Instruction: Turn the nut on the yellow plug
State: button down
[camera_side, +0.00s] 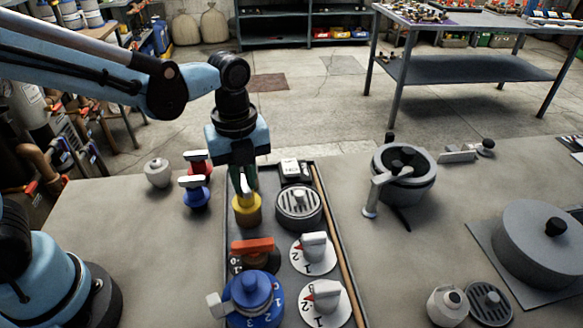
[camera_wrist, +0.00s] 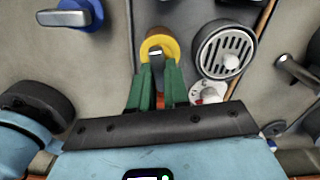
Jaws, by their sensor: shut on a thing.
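The yellow plug (camera_side: 246,209) stands upright in the tray at its left edge, with a grey nut handle (camera_side: 246,184) on top. In the wrist view the yellow plug (camera_wrist: 160,43) sits just beyond my fingertips, and its grey handle (camera_wrist: 156,62) lies between them. My gripper (camera_side: 244,182) points down over the plug from above. Its green fingers (camera_wrist: 157,78) are shut on the grey handle. The fingers partly hide the handle's sides.
The tray (camera_side: 335,235) also holds a grey slotted drain (camera_side: 298,206), an orange-handled valve (camera_side: 252,247), a blue valve (camera_side: 252,297) and white dials (camera_side: 314,252). Red and blue valves (camera_side: 195,190) stand to the left. A grey pot (camera_side: 404,175) stands to the right.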

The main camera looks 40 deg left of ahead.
aim_at(244, 183)
jog(key=shift+m, duration=0.7)
jog(key=c, duration=1.1)
grip_release()
jog(key=shift+r, duration=0.1)
notch_tip(244, 183, up, 12)
jog(key=shift+f, duration=0.1)
